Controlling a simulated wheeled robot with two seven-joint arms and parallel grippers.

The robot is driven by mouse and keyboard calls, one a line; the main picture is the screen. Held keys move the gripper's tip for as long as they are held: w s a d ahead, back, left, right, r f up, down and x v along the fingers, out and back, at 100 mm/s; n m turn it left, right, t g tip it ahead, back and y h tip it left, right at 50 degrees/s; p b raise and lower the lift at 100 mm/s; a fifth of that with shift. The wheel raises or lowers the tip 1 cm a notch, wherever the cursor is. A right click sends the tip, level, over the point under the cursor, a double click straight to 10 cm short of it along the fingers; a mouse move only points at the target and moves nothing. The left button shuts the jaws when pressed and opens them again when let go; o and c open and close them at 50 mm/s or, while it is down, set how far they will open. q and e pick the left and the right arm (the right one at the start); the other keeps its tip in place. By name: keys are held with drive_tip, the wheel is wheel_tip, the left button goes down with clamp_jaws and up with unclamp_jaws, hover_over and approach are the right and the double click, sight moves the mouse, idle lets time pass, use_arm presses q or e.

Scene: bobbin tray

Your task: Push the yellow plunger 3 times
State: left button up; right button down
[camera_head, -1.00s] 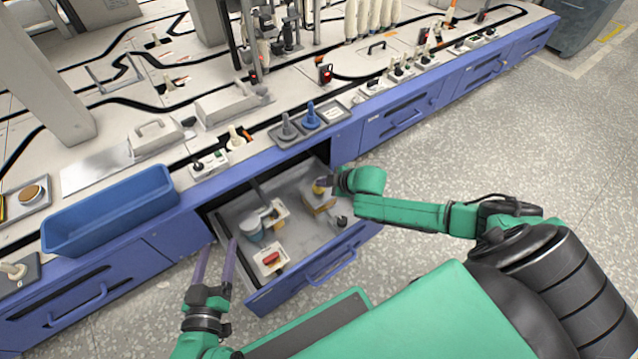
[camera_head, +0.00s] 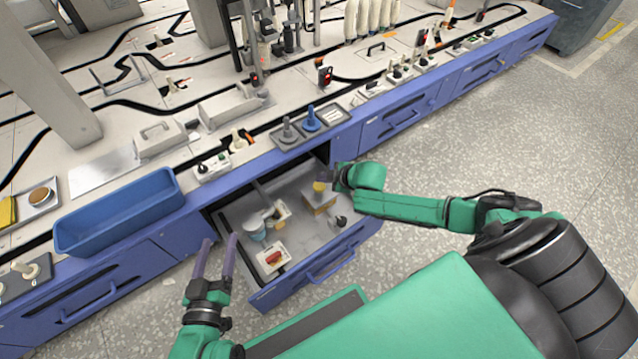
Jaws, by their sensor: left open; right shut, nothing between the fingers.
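The yellow plunger (camera_head: 319,186) stands on a tan block-like box (camera_head: 318,204) inside the open drawer (camera_head: 300,278). My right gripper (camera_head: 336,180) is shut and empty, just to the right of the plunger and close to it. I cannot tell whether its tip touches the plunger. My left gripper (camera_head: 219,239) is open and empty, with its two purple fingers apart, near the drawer's left side.
The drawer also holds a red button on a pale base (camera_head: 273,258), a light blue cup (camera_head: 256,229) and a small dark knob (camera_head: 340,221). A blue bin (camera_head: 120,215) sits on the worktop edge. The floor at right is clear.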

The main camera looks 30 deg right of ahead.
sight(323, 187)
wheel_tip(323, 187, up, 5)
drive_tip(key=p, duration=0.4)
drive_tip(key=shift+f, duration=0.1)
use_arm(q)
wheel_tip(323, 187, up, 5)
drive_tip(key=shift+f, duration=0.1)
use_arm(e)
drive_tip(key=shift+f, duration=0.1)
idle(1.7)
